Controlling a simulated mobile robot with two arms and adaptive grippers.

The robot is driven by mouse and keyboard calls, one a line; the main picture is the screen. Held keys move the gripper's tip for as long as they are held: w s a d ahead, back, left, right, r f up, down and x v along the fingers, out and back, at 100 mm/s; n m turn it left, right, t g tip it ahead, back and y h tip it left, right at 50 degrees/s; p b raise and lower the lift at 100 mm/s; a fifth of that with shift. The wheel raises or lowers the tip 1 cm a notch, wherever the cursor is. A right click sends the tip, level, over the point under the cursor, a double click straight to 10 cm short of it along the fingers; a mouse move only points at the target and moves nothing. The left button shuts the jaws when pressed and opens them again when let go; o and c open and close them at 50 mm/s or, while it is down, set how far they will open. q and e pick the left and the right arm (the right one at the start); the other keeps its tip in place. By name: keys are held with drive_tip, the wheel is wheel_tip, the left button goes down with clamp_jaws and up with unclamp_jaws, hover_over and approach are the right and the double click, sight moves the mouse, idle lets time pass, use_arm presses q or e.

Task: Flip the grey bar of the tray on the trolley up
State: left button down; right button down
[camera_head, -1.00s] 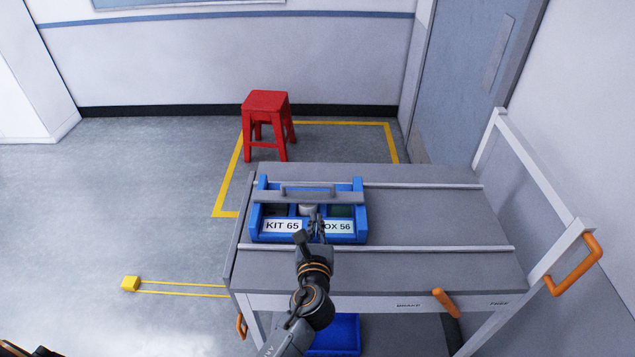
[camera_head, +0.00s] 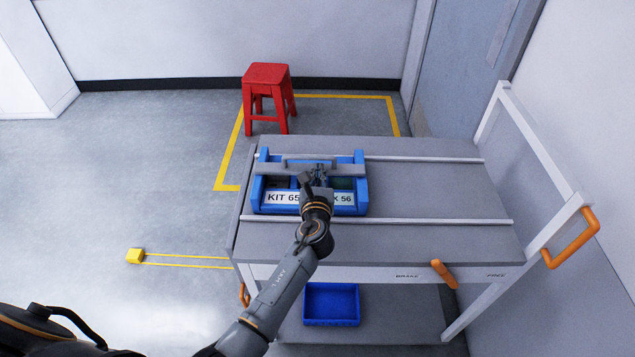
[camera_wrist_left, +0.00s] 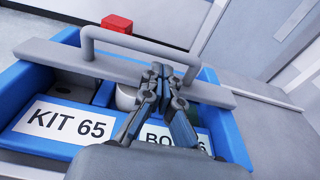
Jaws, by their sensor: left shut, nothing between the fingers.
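The blue tray (camera_head: 262,200) sits on the trolley's top deck (camera_head: 430,180), with white labels on its front, one reading "KIT 65". The grey bar (camera_head: 268,169) spans the tray from side to side, with a raised grey handle on it; it also shows in the left wrist view (camera_wrist_left: 60,56). My left gripper (camera_head: 319,172) is over the tray's middle, shut and empty. In the left wrist view its fingertips (camera_wrist_left: 161,72) are at the bar, just right of centre below the handle; I cannot tell whether they touch it. My right gripper is out of view.
The trolley has a white frame and orange handles (camera_head: 570,240) on the right. A blue bin (camera_head: 331,303) is on its lower shelf. A red stool (camera_head: 267,90) stands behind, inside yellow floor lines. The deck right of the tray is clear.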

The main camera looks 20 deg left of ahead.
use_arm(q)
drive_tip(key=shift+w+a+f, duration=0.1)
drive_tip(key=shift+w+a, duration=0.1)
drive_tip(key=shift+w, duration=0.5)
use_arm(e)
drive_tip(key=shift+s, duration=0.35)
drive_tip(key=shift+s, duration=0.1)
